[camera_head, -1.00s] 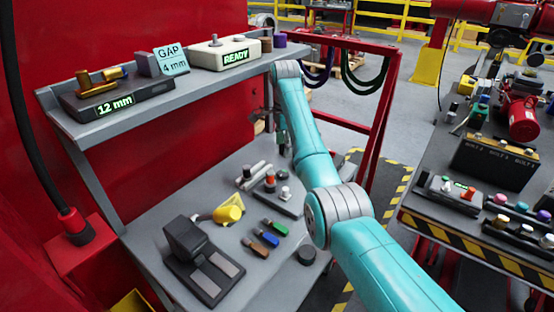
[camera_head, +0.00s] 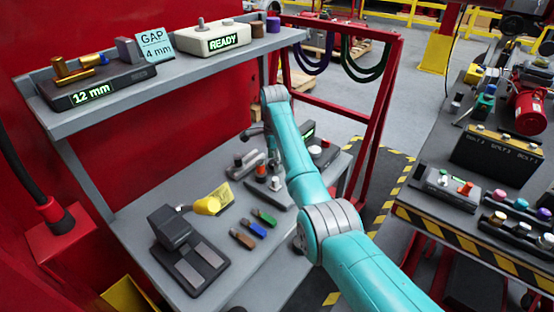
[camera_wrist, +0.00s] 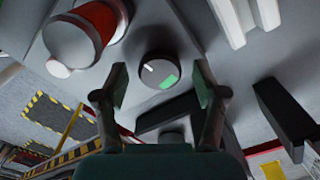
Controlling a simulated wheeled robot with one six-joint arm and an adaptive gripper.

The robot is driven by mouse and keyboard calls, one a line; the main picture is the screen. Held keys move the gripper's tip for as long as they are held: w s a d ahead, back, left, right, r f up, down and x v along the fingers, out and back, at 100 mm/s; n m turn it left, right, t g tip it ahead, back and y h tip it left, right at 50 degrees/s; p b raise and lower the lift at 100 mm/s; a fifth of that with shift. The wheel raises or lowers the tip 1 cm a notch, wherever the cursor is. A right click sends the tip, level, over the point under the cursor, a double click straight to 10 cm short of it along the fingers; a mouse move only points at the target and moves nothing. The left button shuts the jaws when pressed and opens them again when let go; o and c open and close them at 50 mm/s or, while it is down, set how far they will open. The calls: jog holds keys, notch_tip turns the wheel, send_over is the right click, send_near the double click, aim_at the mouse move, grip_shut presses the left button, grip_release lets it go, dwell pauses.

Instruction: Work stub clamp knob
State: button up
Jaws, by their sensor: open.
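In the wrist view a round dark knob (camera_wrist: 158,70) with a grey face, a white mark and a green patch lies between the fingertips of my gripper (camera_wrist: 160,84). The fingers are spread, with a gap on each side of the knob. I cannot tell how far the knob is from the fingertips in depth. In the head view my gripper is mostly hidden at the end of the teal arm, over the back of the grey bench (camera_head: 130,215). I cannot make out the knob there.
A red and white cylinder (camera_wrist: 85,35) is close by at upper left in the wrist view, and pale rods (camera_wrist: 245,18) are at upper right. The bench also holds a black device (camera_head: 180,245), a yellow piece (camera_head: 212,202) and coloured blocks (camera_head: 253,229). A shelf (camera_head: 160,88) overhangs the bench.

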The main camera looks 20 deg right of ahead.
jog(key=c, duration=1.1)
jog(key=shift+c, duration=0.2)
